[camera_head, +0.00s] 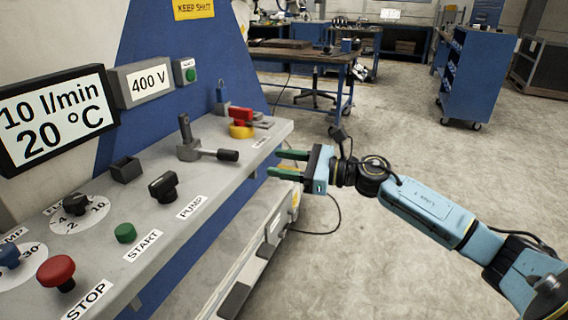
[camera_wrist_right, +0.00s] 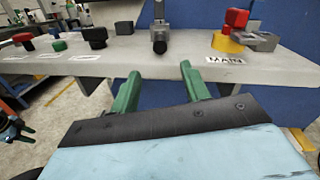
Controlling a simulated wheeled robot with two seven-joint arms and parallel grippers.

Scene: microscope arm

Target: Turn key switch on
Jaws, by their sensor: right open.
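A red and yellow switch (camera_head: 240,122) with a grey metal part at its side sits at the far end of the grey console, by a small label. In the right wrist view the switch (camera_wrist_right: 229,35) stands at the upper right, and its label reads MAIN. I cannot make out a separate key. My right gripper (camera_head: 274,163) is open and empty beside the console's right edge, apart from the switch. In the right wrist view its two green fingers (camera_wrist_right: 158,76) point toward the console, left of the switch. A small blue and dark part at that view's left edge looks like my left gripper (camera_wrist_right: 14,130).
The grey console (camera_head: 215,165) also carries a lever valve (camera_head: 188,148), a black PUMP knob (camera_head: 163,187), a green START button (camera_head: 125,233) and a red STOP button (camera_head: 57,272). Displays stand behind at left. The floor right of the console is open.

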